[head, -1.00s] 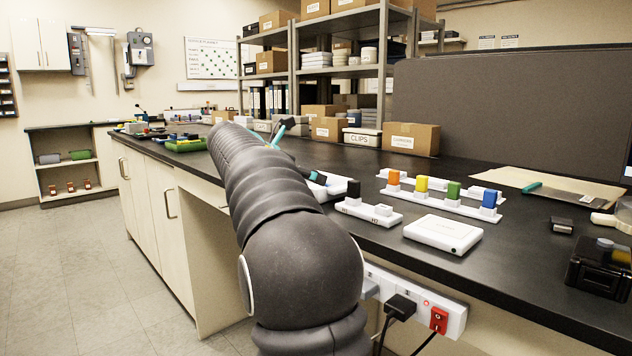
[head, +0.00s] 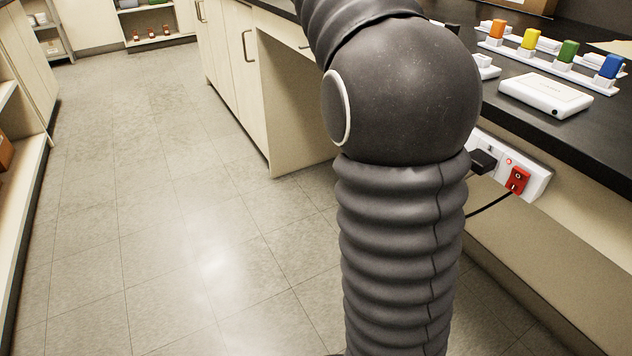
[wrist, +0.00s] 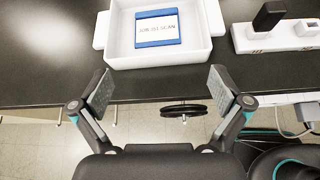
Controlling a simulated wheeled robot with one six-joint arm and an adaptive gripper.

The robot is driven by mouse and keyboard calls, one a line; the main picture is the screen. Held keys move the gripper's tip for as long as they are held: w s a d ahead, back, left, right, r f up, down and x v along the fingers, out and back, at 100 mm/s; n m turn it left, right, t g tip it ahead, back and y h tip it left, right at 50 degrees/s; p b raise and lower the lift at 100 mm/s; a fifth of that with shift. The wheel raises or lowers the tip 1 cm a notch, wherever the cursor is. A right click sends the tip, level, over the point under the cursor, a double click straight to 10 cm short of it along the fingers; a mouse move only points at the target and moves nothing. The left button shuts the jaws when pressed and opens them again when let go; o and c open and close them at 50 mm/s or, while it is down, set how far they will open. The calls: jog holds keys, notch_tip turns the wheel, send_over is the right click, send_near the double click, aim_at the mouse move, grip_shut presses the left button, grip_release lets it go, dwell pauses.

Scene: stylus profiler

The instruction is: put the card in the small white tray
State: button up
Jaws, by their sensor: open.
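In the wrist view the small white tray (wrist: 203,45) stands on the black bench top near its front edge. The card (wrist: 158,29), white with a blue border and the words "JOB 311 SCAN", lies flat inside the tray. My gripper (wrist: 161,88) is open and empty, its two fingers spread apart on the near side of the tray. The fingers are clear of the card. In the head view my arm fills the middle, and the gripper, tray and card are out of sight.
A white holder (wrist: 262,41) with a black block (wrist: 269,15) stands right of the tray. In the head view a white box (head: 545,95) and a rack with orange (head: 497,29), yellow, green and blue (head: 611,66) blocks stand on the bench. A power strip (head: 533,176) is below. The floor (head: 170,230) is clear.

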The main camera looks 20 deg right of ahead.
jog(key=s+a+f+m+t+y, duration=0.4)
jog(key=s+a+f+m+y, duration=0.7)
jog(key=s+a+f+m, duration=0.7)
jog(key=s+a+f, duration=0.6)
jog(key=s+f, duration=0.3)
jog(key=shift+s+a+y, duration=0.3)
jog(key=shift+y, duration=0.1)
